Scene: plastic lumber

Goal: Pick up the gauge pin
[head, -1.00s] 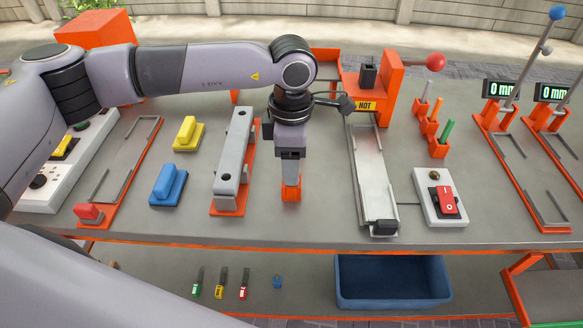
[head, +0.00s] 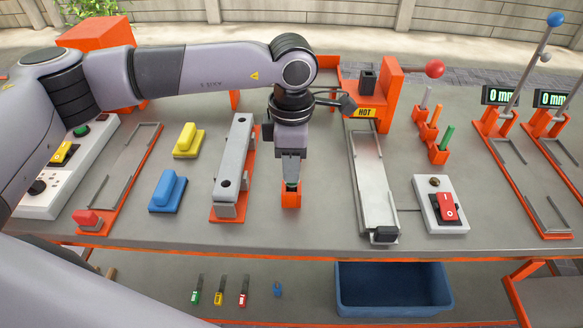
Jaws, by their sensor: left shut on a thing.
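My left gripper (head: 291,181) points straight down over a small orange holder block (head: 291,199) near the middle of the bench. It is shut on a thin dark piece, which I take to be the gauge pin (head: 291,187). Only a short dark length shows between the fingertips and the block; the fingers hide the rest. I cannot tell whether its lower end is still inside the block. My right gripper is not in view.
A grey bar with two holes (head: 233,160) stands close left of the gripper. Blue (head: 167,191) and yellow (head: 188,141) blocks lie further left. A metal chute (head: 372,190) and a red switch box (head: 447,206) are to the right. A blue bin (head: 392,300) sits below.

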